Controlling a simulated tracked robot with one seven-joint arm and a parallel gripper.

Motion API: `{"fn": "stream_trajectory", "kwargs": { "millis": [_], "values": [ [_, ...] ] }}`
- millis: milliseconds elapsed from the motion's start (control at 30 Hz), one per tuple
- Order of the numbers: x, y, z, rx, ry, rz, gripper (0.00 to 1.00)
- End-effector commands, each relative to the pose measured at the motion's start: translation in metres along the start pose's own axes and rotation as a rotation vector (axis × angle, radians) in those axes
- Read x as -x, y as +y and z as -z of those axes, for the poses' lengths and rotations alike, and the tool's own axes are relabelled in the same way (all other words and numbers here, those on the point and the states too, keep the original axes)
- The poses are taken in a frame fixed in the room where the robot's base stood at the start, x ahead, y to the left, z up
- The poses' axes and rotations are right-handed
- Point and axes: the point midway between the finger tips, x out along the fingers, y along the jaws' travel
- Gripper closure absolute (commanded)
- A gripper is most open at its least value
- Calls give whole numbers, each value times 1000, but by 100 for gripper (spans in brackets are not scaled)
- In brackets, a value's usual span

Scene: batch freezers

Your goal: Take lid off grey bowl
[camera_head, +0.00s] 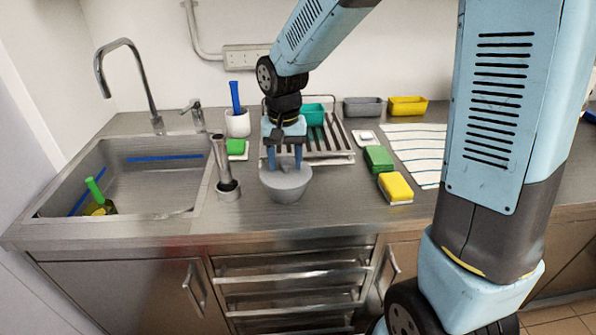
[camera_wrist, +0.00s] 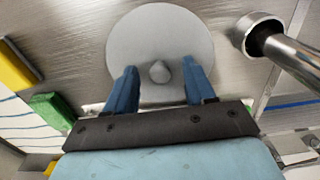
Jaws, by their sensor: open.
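The grey bowl (camera_head: 286,190) stands on the steel counter, right of the sink, with its grey lid (camera_head: 297,175) on top. In the wrist view the lid (camera_wrist: 160,38) is a round grey disc with a small pointed knob (camera_wrist: 160,71). My gripper (camera_head: 285,164) points down over the lid. Its blue fingers (camera_wrist: 158,86) are apart, one on each side of the knob, with nothing held between them. I cannot tell whether the fingertips touch the lid.
A metal cylinder with a handle (camera_head: 225,170) stands close left of the bowl. A dish rack (camera_head: 335,152) is behind it. Green (camera_head: 378,158) and yellow (camera_head: 396,188) sponges lie to the right. The sink (camera_head: 150,175) is at left. The counter front edge is near the bowl.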

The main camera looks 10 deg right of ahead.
Motion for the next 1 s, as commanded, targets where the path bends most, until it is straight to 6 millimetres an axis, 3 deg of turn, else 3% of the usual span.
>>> {"fn": "stream_trajectory", "kwargs": {
  "millis": [167, 700, 1000],
  "values": [
    [0, 0, 0, -1, 0, 0, 47],
    [0, 1, 1, -3, 0, 0, 99],
    [1, 2, 1, -3, 1, 0, 100]
  ]
}}
